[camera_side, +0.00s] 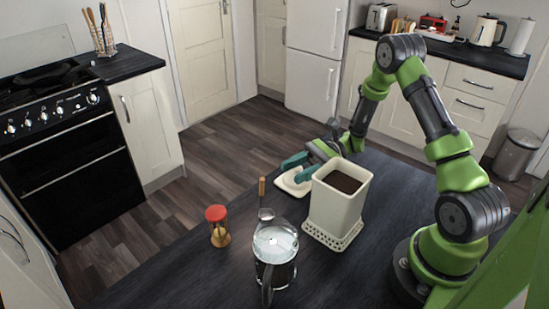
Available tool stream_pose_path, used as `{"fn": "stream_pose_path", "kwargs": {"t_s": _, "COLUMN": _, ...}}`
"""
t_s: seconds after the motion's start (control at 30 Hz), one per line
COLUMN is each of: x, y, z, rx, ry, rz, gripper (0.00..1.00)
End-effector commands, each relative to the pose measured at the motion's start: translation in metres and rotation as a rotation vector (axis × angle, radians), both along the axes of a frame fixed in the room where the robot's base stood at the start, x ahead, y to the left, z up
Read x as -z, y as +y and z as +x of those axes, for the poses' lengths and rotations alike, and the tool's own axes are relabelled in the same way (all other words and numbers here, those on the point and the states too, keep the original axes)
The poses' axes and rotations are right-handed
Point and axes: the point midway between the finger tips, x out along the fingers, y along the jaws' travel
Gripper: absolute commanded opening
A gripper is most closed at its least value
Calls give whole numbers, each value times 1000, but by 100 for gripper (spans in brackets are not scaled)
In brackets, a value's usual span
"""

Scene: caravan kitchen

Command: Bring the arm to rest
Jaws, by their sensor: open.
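My arm is green and dark grey, and it arches over from the right side of the dark table (200,272). My gripper (296,169) has teal fingers and is open. It is low behind the square cream canister (337,200), close to a cream lid (291,184) that lies on the table. The canister is uncovered, stands on a cream latticed base and holds dark brown contents. The canister hides part of the area behind it, and I cannot tell whether a finger touches the lid.
A glass press jug (275,254) stands at the front of the table. A scoop with a wooden handle (262,192) is behind it. A red-topped sand timer (217,226) stands to the left. The table's front left is clear. A stove and counters lie beyond the floor.

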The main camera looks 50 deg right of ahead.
Motion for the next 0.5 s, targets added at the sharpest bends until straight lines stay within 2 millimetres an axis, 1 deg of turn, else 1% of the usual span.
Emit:
{"fn": "stream_pose_path", "kwargs": {"t_s": 0.03, "x": 0, "y": -6, "z": -1, "rx": 3, "ry": -1, "rz": 0, "gripper": 42}}
{"fn": "stream_pose_path", "kwargs": {"t_s": 0.13, "x": 0, "y": -13, "z": -3, "rx": 1, "ry": 0, "rz": 0, "gripper": 42}}
{"fn": "stream_pose_path", "kwargs": {"t_s": 0.5, "x": 0, "y": -15, "z": -3, "rx": -2, "ry": -1, "rz": -1, "gripper": 42}}
